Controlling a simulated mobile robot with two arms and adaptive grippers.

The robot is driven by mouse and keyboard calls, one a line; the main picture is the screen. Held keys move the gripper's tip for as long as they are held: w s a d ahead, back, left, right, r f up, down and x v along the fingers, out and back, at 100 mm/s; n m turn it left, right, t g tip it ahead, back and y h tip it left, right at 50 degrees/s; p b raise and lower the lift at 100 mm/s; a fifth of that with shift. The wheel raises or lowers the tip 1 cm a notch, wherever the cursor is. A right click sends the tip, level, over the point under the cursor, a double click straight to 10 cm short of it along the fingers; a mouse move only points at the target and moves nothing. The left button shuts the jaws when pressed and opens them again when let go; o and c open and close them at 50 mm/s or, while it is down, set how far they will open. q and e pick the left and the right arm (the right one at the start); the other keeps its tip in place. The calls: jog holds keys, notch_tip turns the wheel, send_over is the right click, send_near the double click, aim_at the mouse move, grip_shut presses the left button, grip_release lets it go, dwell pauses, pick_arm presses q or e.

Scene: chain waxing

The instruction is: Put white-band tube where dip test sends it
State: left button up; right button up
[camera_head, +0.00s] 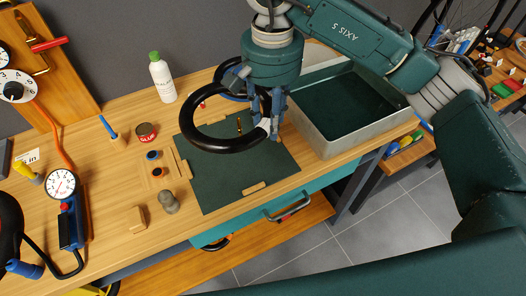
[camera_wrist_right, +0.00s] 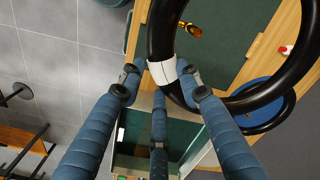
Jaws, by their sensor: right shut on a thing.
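The white-band tube is a black ring (camera_head: 190,137), held over the workbench in the head view. Its white band (camera_wrist_right: 163,71) shows in the right wrist view, between the fingers. My right gripper (camera_head: 269,132) is shut on the tube at the band; its blue fingers also show in the wrist view (camera_wrist_right: 160,86). A brass piece (camera_head: 239,125) shows inside the ring. The grey dip tank (camera_head: 366,138), with dark green inside, stands right of the gripper, apart from the tube. My left gripper is not in view.
A dark green mat (camera_head: 235,180) lies below the tube. A second black ring with blue in it (camera_wrist_right: 262,103) lies beyond. A white bottle (camera_head: 162,80), a red tin (camera_head: 146,132) and a gauge (camera_head: 62,184) stand left.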

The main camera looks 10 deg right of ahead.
notch_tip(320, 180, down, 9)
jog(key=shift+r+p, duration=0.15)
jog(key=shift+p, duration=0.9)
notch_tip(320, 180, down, 4)
jog(key=shift+a+p, duration=0.1)
jog(key=shift+p, duration=0.55)
jog(key=shift+f, duration=0.4)
jog(key=o, duration=1.3)
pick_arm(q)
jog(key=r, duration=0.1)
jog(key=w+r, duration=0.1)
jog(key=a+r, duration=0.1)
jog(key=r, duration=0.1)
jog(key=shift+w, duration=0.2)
pick_arm(e)
jog(key=shift+w+r+b, duration=0.15)
jog(key=shift+r+b, duration=0.25)
jog(key=shift+r, duration=0.2)
notch_tip(320, 180, up, 10)
jog(key=b, duration=0.3)
jog(key=shift+r+b, duration=0.1)
jog(key=shift+b, duration=0.25)
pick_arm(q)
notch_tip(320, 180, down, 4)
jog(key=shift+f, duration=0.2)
pick_arm(e)
jog(key=shift+r, duration=0.35)
